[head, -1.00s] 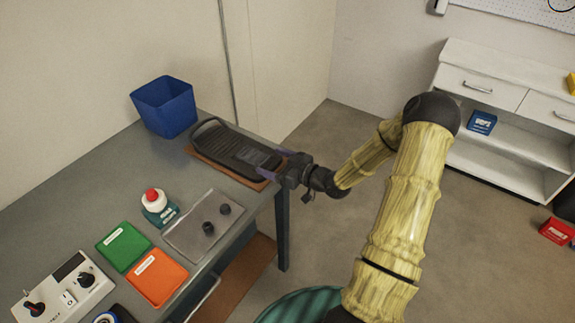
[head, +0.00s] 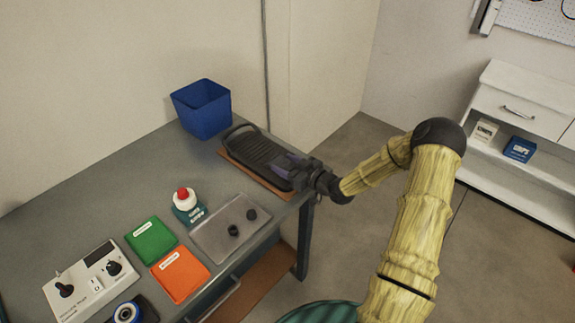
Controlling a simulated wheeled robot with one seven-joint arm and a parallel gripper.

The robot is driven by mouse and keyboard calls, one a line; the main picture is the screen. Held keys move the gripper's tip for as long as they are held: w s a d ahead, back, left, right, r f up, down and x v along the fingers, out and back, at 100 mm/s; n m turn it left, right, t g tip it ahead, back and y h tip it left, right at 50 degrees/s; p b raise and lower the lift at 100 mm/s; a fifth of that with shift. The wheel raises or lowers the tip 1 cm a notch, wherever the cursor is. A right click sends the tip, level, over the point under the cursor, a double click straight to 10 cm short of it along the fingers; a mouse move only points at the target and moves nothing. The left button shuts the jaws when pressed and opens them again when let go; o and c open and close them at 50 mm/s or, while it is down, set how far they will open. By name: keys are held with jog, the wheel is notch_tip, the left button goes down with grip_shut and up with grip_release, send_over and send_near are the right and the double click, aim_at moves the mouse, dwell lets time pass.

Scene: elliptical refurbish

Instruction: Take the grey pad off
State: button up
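A dark pedal (head: 248,145) with a raised loop rim at its far end lies on a brown mat (head: 226,154) at the back right of the workbench. Its ribbed, dark grey top face looks like the pad, but I cannot clearly tell pad from pedal. My gripper (head: 285,164) is at the pedal's near right end, low over it, and covers that end. Whether the fingers touch or hold the pad is hidden.
A blue bin (head: 202,108) stands behind the pedal. White shelves (head: 515,185) stand at right.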

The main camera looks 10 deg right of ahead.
aim_at(287, 165)
jog(key=c, duration=0.6)
jog(key=shift+o, duration=0.2)
jog(key=shift+r, duration=0.15)
jog(key=shift+r+p, duration=1.55)
jog(key=shift+r, duration=0.85)
